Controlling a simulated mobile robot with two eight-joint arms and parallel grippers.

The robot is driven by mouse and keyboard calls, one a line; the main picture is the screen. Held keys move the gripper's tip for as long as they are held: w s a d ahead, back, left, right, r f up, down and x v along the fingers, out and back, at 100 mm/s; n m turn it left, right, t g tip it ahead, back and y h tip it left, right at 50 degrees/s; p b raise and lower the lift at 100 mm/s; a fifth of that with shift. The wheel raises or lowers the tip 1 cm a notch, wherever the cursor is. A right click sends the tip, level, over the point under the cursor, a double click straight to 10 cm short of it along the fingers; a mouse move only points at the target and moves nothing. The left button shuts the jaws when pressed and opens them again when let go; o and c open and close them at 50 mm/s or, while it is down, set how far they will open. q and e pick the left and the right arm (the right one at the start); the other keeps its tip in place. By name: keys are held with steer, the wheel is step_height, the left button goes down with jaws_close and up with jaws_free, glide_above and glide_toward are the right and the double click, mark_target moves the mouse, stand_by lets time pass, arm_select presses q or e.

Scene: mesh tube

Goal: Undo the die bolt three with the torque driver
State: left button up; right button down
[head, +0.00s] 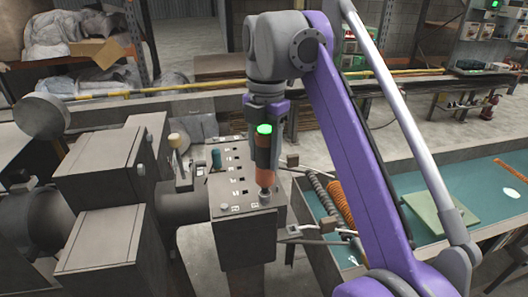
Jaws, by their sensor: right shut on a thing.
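My right gripper (265,112) is shut on the torque driver (263,155), an orange and dark tool with a lit green ring near its top. The driver stands nearly upright, and its metal tip (265,194) is at the right front part of the grey die block top (238,195). Whether the tip touches a bolt cannot be told; the tool hides what is under it. Several small dark sockets with light labels lie on the block top, and a round bolt head (224,208) shows at its front left. My left gripper is not in view.
A teal-handled piece (217,158) and a cream knob (174,140) stand left of the sockets. Grey machine boxes (103,165) fill the left. On the right, a teal bench (400,190) holds orange coils (341,203) and a green sheet (440,213).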

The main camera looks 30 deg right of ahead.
steer(key=shift+f, duration=0.45)
stand_by(0.9)
steer(key=shift+s, duration=0.1)
stand_by(0.6)
steer(key=shift+r, duration=0.1)
stand_by(0.5)
